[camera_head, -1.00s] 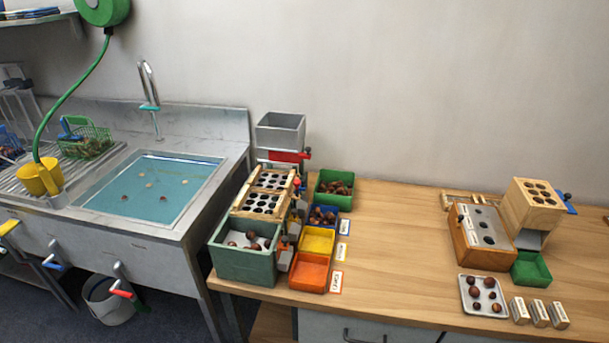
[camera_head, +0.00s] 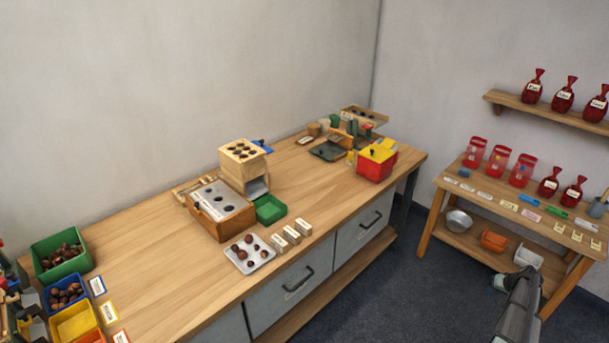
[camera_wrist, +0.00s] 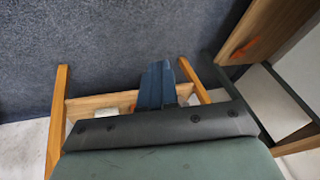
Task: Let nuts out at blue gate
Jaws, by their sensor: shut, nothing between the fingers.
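A wooden hopper (camera_head: 243,160) with dark round holes in its top stands on the long bench. A blue piece (camera_head: 262,146) shows at its back right side; whether it is the blue gate I cannot tell. A grey chute opens at the hopper's front, beside a green tray (camera_head: 270,208) that looks empty. Chestnuts lie in a pale tray (camera_head: 238,265) further forward. In the wrist view my gripper (camera_wrist: 157,70) is shut and empty, its dark blue fingers together over the floor. It is far from the hopper.
A wooden box with a holed metal top (camera_head: 220,208) stands left of the hopper. Coloured bins, including a green one with chestnuts (camera_head: 60,255), are at left. A red bin with yellow lid (camera_head: 376,162) stands at the bench's far end. A side table (camera_head: 510,215) holds red bags.

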